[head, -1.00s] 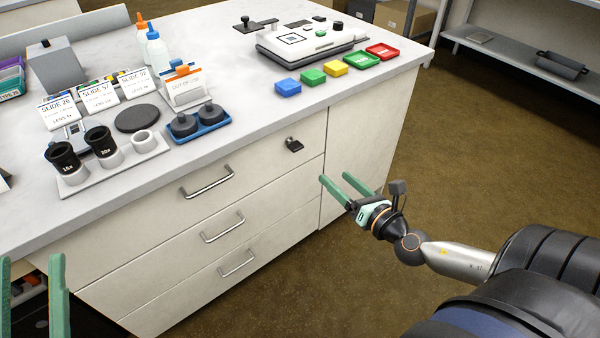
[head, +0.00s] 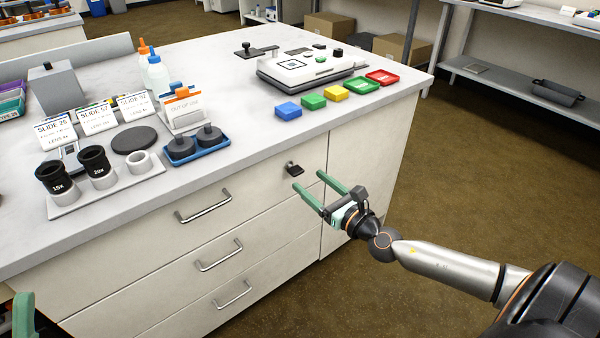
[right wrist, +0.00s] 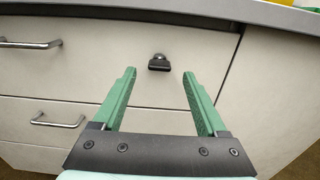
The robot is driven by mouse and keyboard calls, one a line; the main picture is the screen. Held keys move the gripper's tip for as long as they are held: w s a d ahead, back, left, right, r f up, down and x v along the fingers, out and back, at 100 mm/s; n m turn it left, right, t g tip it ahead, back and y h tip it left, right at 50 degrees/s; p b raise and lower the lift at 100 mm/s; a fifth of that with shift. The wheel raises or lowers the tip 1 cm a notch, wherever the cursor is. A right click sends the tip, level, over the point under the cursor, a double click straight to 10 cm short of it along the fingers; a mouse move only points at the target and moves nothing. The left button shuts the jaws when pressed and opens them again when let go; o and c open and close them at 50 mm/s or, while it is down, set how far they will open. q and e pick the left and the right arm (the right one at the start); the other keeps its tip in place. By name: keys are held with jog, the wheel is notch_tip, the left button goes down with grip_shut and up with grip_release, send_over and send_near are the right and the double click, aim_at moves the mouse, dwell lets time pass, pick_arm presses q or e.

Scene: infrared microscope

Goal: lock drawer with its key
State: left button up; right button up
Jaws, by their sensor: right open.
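The key (head: 293,169) is a small dark piece at the right end of the top drawer's front (head: 255,180). It also shows in the right wrist view (right wrist: 159,63), below a round metal lock, ahead of and between my fingertips. The top drawer looks shut, flush with the front. My right gripper (head: 308,180) is open and empty, just in front of the key and apart from it; its green fingers also show in the right wrist view (right wrist: 158,75). Only a green finger of my left gripper (head: 24,312) shows at the lower left corner.
Two more drawers with bar handles (head: 220,255) lie below. The worktop (head: 235,150) overhangs above the key, with lens holders, slide cards, a blue tray (head: 195,147) and coloured blocks on it. The floor (head: 430,190) at the right is clear.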

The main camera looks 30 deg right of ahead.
aim_at(300, 173)
jog(key=shift+w+a, duration=0.2)
jog(key=shift+w, duration=2.4)
grip_shut()
